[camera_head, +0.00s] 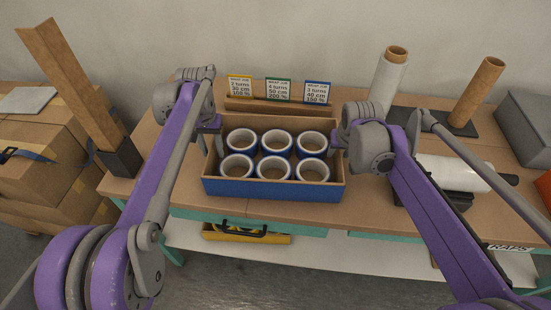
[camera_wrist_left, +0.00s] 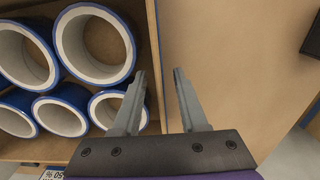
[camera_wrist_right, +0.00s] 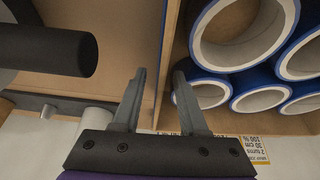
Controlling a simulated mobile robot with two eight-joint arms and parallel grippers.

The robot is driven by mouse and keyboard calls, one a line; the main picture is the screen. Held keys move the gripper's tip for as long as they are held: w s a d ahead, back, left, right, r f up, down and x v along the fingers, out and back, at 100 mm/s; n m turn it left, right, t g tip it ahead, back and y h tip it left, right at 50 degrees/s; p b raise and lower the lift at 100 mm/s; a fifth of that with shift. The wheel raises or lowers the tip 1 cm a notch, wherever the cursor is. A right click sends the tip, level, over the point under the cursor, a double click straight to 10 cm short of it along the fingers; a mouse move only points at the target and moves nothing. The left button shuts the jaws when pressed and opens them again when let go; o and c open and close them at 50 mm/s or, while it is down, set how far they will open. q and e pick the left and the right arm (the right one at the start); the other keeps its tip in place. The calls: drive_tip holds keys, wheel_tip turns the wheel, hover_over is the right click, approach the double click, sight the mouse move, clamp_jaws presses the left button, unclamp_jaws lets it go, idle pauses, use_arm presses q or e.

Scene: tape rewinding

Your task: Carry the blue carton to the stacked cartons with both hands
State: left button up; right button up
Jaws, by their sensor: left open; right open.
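The blue carton (camera_head: 270,188) is an open cardboard tray with a blue front. It sits on the workbench and holds several blue-and-white tape rolls (camera_head: 275,140). My left gripper (camera_head: 212,138) is open at its left side wall; in the left wrist view the wall (camera_wrist_left: 156,60) runs between the parted fingers (camera_wrist_left: 160,75). My right gripper (camera_head: 338,147) is open at the right side wall; in the right wrist view that wall (camera_wrist_right: 168,50) also lies between the fingers (camera_wrist_right: 160,75). Neither is closed on it. The stacked cartons (camera_head: 40,185) stand at the left beside the bench.
A slanted cardboard post (camera_head: 68,85) in a dark base stands at the bench's left end. Three job cards (camera_head: 278,90) stand behind the carton. A wrapped roll (camera_head: 388,80), a brown tube (camera_head: 478,92), a white roll (camera_head: 450,173) and a grey box (camera_head: 528,125) are at right.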

sight(217, 165)
use_arm(q)
drive_tip(key=shift+f, duration=1.9)
use_arm(e)
drive_tip(key=shift+x, duration=1.9)
use_arm(q)
clamp_jaws()
use_arm(e)
clamp_jaws()
